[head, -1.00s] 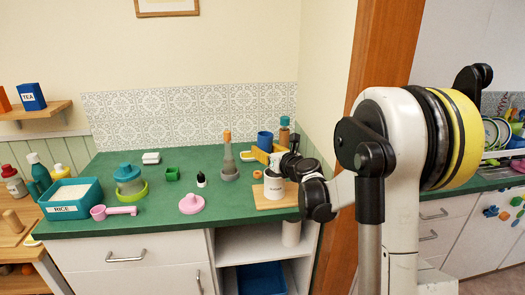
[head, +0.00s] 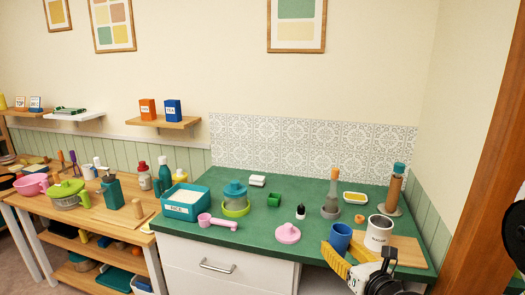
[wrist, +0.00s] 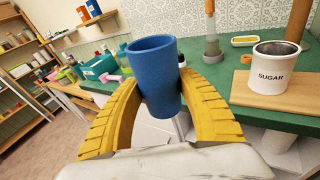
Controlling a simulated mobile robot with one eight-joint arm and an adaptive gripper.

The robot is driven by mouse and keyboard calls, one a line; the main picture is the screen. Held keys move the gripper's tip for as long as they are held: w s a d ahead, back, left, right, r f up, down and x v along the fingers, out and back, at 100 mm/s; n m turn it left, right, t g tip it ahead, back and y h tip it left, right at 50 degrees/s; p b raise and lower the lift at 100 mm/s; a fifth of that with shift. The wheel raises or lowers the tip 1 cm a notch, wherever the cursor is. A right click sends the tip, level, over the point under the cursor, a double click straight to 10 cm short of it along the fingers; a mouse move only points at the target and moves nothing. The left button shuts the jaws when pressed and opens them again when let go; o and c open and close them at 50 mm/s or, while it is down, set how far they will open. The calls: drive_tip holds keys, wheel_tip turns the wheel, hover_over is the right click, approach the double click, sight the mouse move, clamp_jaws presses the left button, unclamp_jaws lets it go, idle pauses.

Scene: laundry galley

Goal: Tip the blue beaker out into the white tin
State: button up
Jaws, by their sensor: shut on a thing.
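The blue beaker (head: 340,237) is held upright between the yellow fingers of my gripper (head: 343,258). In the wrist view the blue beaker (wrist: 154,72) sits between both fingertips of my gripper (wrist: 162,90), which press on its sides; its inside bottom is hidden. The white tin (head: 379,232), labelled SUGAR, stands open on a wooden board (head: 408,249) to the right of the beaker. In the wrist view the white tin (wrist: 275,75) is also to the right, apart from the beaker. The beaker is in front of the counter edge.
A teal RICE box (head: 183,204) stands at the left end.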

drive_tip(key=shift+s+a, duration=0.55)
drive_tip(key=shift+s, duration=0.2)
drive_tip(key=shift+f, duration=0.1)
drive_tip(key=shift+w, duration=0.1)
